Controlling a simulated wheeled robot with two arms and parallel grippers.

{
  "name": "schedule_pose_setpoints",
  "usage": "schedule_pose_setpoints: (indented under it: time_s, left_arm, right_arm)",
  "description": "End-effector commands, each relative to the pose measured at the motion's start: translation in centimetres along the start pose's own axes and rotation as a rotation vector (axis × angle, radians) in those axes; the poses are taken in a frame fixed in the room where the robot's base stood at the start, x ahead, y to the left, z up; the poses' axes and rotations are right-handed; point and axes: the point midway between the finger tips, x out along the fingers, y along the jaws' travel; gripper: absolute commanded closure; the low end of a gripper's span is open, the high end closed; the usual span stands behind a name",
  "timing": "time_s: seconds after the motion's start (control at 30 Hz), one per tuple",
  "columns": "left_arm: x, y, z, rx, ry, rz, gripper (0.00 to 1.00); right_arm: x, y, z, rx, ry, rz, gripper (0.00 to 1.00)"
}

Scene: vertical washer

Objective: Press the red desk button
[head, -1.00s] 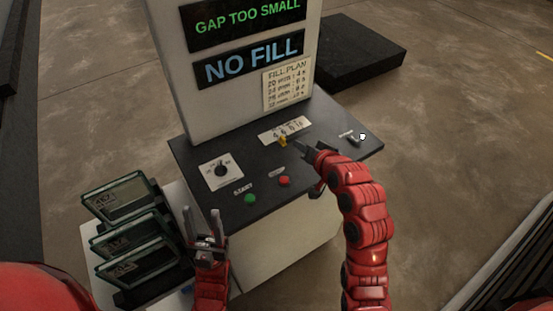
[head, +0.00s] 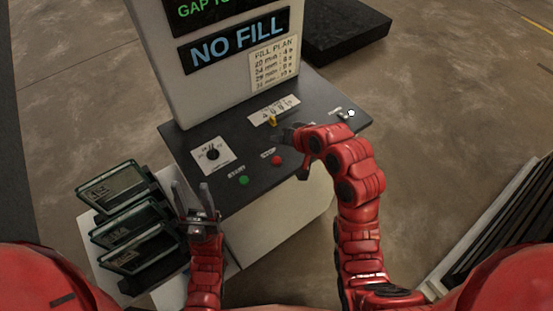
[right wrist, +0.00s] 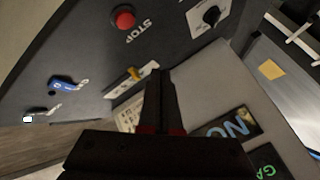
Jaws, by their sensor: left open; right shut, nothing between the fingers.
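The red button (head: 277,160) sits on the dark sloping desk panel (head: 228,196), right of a green button (head: 243,181). The red button also shows in the right wrist view (right wrist: 123,18), with the word STOP beside it. My right gripper (head: 283,134) is shut and empty over the panel, behind the red button and close to a yellow slider knob (head: 271,120). In the right wrist view its shut fingers (right wrist: 160,75) point toward the panel, apart from the red button. My left gripper (head: 191,188) is open and empty, left of the panel's front corner.
A dial (head: 212,153) is on the panel's left and a small lever (head: 347,114) on its right. An upright display board (head: 210,90) stands behind, reading NO FILL. Tilted glass-like panels (head: 125,220) stand in a rack at the left, near my left gripper.

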Motion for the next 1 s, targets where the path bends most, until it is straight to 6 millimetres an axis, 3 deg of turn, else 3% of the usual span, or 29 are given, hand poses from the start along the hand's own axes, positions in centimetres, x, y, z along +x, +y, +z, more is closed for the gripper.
schedule_pose_setpoints:
  time_s: [0.5,1.0]
  left_arm:
    - [-3.2,0.2,0.6,0.000,0.000,0.000,0.50]
    - [-3.4,0.2,0.6,0.000,0.000,0.000,0.50]
  right_arm:
    - [4.9,3.6,3.7,0.000,-0.003,0.000,1.00]
    - [5.2,3.8,3.8,0.000,-0.001,0.001,1.00]
